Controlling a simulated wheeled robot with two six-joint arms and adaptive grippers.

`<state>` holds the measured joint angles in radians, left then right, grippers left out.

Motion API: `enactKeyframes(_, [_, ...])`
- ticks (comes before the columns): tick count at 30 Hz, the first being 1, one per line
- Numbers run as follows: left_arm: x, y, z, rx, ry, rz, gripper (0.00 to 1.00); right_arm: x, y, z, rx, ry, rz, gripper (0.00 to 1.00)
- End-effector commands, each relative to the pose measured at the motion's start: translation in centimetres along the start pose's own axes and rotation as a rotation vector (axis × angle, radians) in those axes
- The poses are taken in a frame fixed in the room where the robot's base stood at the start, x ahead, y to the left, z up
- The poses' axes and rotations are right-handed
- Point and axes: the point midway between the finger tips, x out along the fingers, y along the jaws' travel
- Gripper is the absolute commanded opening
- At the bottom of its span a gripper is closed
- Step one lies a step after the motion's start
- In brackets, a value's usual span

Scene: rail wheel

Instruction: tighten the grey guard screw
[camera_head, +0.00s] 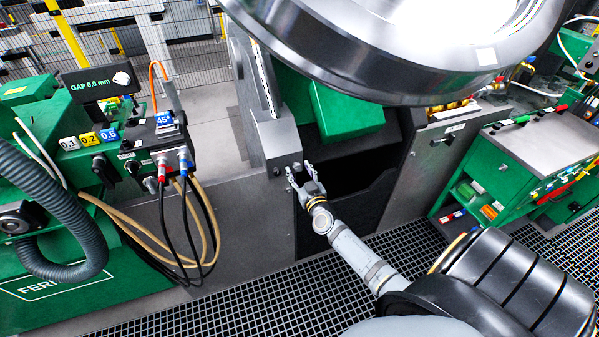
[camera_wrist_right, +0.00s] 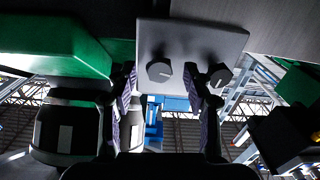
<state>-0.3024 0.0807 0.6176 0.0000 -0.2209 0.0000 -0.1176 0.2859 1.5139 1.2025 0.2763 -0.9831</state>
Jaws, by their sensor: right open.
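A light grey plate, the guard bracket (camera_wrist_right: 195,38), fills the top middle of the right wrist view and carries two dark grey screw heads, each with a pale line. One screw (camera_wrist_right: 160,71) appears between my right gripper's fingers; the other screw (camera_wrist_right: 220,76) is by the right finger's tip. I cannot tell whether either is touched. My right gripper (camera_wrist_right: 166,84) is open with nothing gripped. In the head view my right gripper (camera_head: 301,170) is at the lower end of the grey bracket (camera_head: 280,140), below the big wheel. My left gripper is out of view.
The large steel wheel (camera_head: 390,50) overhangs from the top. A green machine with a control box (camera_head: 160,145) and hanging cables stands left. A green tool cart (camera_head: 520,160) stands right. Dark grating (camera_head: 290,295) covers the floor; a dark recess (camera_head: 350,165) lies behind my gripper.

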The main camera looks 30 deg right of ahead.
Motion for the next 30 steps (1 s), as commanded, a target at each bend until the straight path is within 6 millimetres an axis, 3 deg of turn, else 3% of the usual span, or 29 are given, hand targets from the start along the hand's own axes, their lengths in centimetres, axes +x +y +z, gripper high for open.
enactKeyframes(2, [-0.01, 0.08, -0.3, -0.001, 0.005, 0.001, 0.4, -0.02, 0.0, -0.01, 0.0, 0.0, 0.0, 0.47])
enactKeyframes(12, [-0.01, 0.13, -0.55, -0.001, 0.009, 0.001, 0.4, -0.04, -0.01, -0.01, 0.0, 0.0, 0.0, 0.01])
enactKeyframes(23, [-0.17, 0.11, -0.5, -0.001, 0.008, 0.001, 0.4, -0.05, 0.01, -0.03, 0.05, 0.0, 0.0, 0.0])
enactKeyframes(30, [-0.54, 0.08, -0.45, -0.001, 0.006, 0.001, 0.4, -0.04, 0.07, -0.08, 0.207, 0.0, 0.001, 0.0])
